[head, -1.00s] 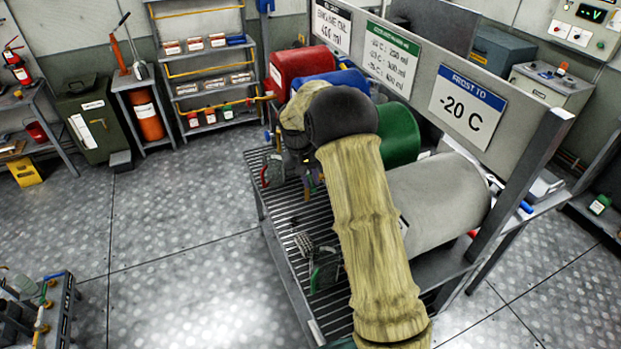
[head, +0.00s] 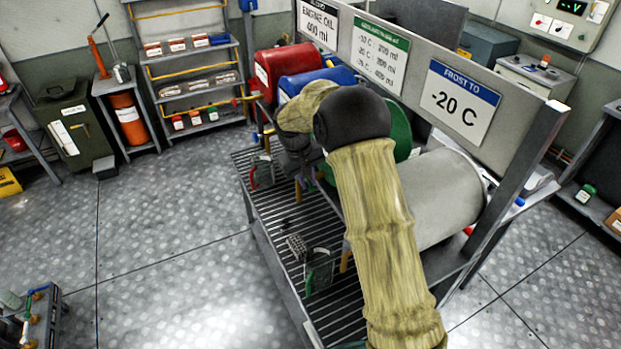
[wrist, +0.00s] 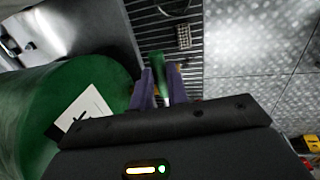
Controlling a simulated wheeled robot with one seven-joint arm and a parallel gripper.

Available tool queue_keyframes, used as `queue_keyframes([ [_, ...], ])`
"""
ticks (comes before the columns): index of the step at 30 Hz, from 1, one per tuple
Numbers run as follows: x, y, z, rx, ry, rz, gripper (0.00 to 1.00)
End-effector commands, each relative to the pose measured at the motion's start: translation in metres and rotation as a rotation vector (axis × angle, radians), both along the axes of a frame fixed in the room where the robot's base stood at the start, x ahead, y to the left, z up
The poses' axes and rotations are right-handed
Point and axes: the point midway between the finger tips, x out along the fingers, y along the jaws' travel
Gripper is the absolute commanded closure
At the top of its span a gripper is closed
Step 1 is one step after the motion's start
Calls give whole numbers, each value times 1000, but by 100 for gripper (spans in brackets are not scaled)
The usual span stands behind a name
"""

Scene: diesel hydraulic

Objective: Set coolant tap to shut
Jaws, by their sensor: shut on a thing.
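The green drum (head: 400,135) lies on the rack between the blue and grey drums, partly behind my arm. It fills the left of the wrist view (wrist: 40,110), with a white label on its end. My gripper (wrist: 162,88) has its purple fingers shut on a slim green handle (wrist: 157,66) beside this drum, which looks like the coolant tap. The handle's lower part and the tap body are hidden between the fingers and behind the wrist housing.
A slatted bench (head: 277,222) runs under the drums. A red-handled jug (head: 262,173) and a green-handled jug (head: 319,272) stand on it. The grey drum (head: 440,195) is nearer, the blue drum (head: 318,80) and red drum (head: 288,65) farther.

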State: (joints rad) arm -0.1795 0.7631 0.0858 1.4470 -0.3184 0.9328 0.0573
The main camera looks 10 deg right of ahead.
Motion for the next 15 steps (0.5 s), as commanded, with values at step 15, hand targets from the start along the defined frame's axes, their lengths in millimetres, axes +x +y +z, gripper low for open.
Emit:
queue_keyframes([
  [15,1,-1,1,1,-2,-2,62],
])
